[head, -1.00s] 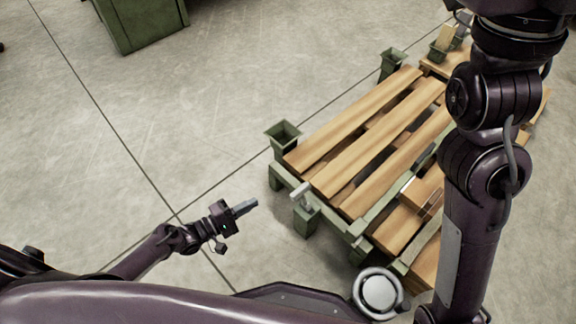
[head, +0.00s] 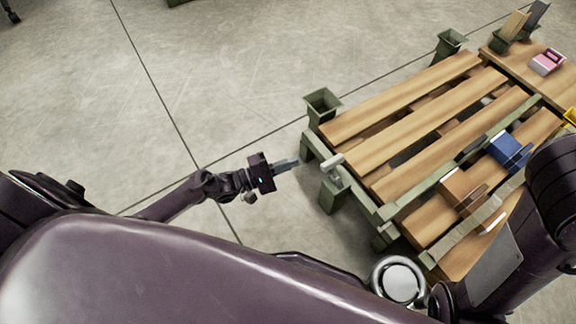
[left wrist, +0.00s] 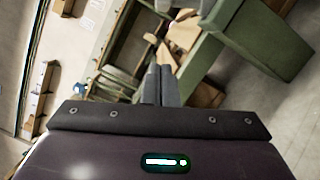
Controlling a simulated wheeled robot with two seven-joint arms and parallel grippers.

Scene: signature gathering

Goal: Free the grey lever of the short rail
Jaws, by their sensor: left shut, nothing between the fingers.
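A slatted wooden platform on a green frame fills the right of the head view. A pale grey lever (head: 332,163) stands at its near left corner, on the short rail (head: 357,196) of the frame. My left gripper (head: 292,162) is shut and empty, a little left of the lever, its fingertips pointing at it and apart from it. In the left wrist view the shut fingers (left wrist: 160,86) point towards green beams and wooden pieces; I cannot tell the lever there for sure. My right gripper is out of view; only its arm shows.
A green corner socket (head: 321,104) rises just behind the lever, and another (head: 449,44) stands farther back. A brown box (head: 462,190), a blue item (head: 509,150) and a pink item (head: 547,62) lie on the platform. The concrete floor left of it is clear.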

